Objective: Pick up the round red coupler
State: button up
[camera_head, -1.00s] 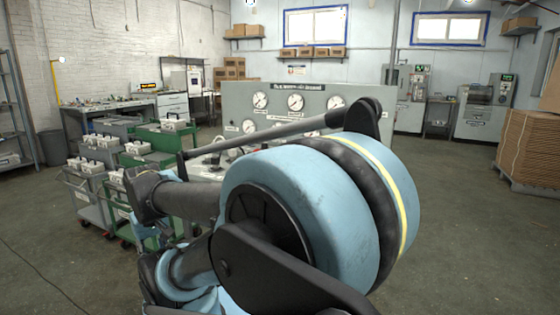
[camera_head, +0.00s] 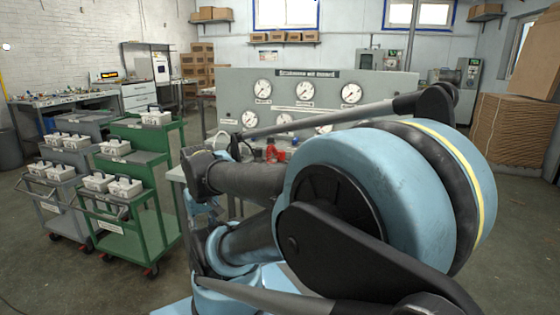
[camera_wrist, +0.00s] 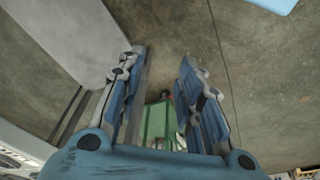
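A small red item (camera_head: 273,153) shows in the head view on the bench in front of the gauge panel. It may be the round red coupler, but it is partly hidden behind my arm and too small to tell its shape. My gripper (camera_wrist: 160,68) is open and empty in the wrist view, its two blue-grey fingers apart with floor and part of a green cart between them. No red coupler can be made out in the wrist view. My gripper is well apart from the red item.
A grey panel with several gauges (camera_head: 330,76) stands behind the bench. Green carts (camera_head: 143,180) and a grey cart (camera_head: 60,213) with white boxes stand at the left. Stacked cardboard (camera_head: 512,128) is at the right. Floor is open at lower left and lower right.

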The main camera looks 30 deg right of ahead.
jog(key=o, duration=0.4)
jog(key=shift+s+r, duration=0.15)
jog(key=shift+o, duration=0.2)
jog(key=w+d+r+m, duration=0.5)
jog(key=w+d+r, duration=0.1)
jog(key=r, duration=0.5)
jog(key=shift+w+r+g, duration=0.15)
jog(key=shift+w+g, duration=0.15)
jog(key=shift+w, duration=0.55)
jog(key=w+d+r+m+g, duration=0.1)
jog(key=w+d+r+m, duration=0.5)
jog(key=d, duration=0.4)
jog(key=w+d+r+m, duration=0.3)
jog(key=w+d+r, duration=0.4)
jog(key=d, duration=0.4)
jog(key=w+d+r+m, duration=0.2)
jog(key=d+m, duration=0.3)
jog(key=d, duration=0.9)
jog(key=shift+g, duration=0.3)
notch_tip(320, 180, down, 17)
jog(key=shift+s+d+r, duration=0.1)
